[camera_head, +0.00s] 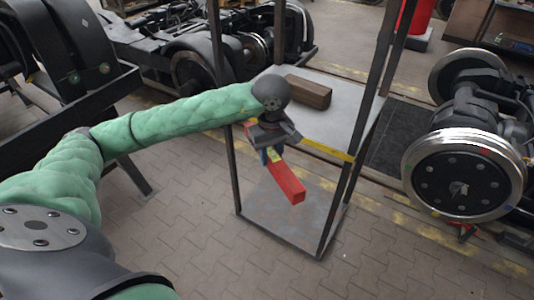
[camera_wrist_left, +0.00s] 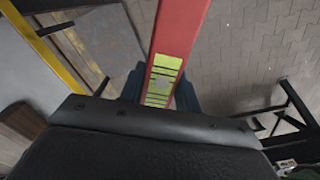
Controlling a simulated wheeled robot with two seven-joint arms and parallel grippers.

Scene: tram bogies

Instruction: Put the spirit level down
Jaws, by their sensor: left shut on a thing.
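The red spirit level (camera_head: 288,184) has a yellow-green label with black marks. My left gripper (camera_head: 270,154) is shut on it. In the head view the level juts from the gripper toward the lower right, in front of the near edge of a metal rack's upper shelf (camera_head: 345,112). In the left wrist view the level (camera_wrist_left: 182,30) runs up from between the dark fingers (camera_wrist_left: 160,95), with its label near them. My right gripper is not in view.
A brown wooden block (camera_head: 308,92) lies on the upper shelf, which has a yellow front edge. Dark posts of the rack rise at its corners. The rack's lower shelf (camera_head: 290,222) looks empty. A wheelset (camera_head: 465,165) stands at the right and bogies (camera_head: 190,65) at the back. Paved floor is open in front.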

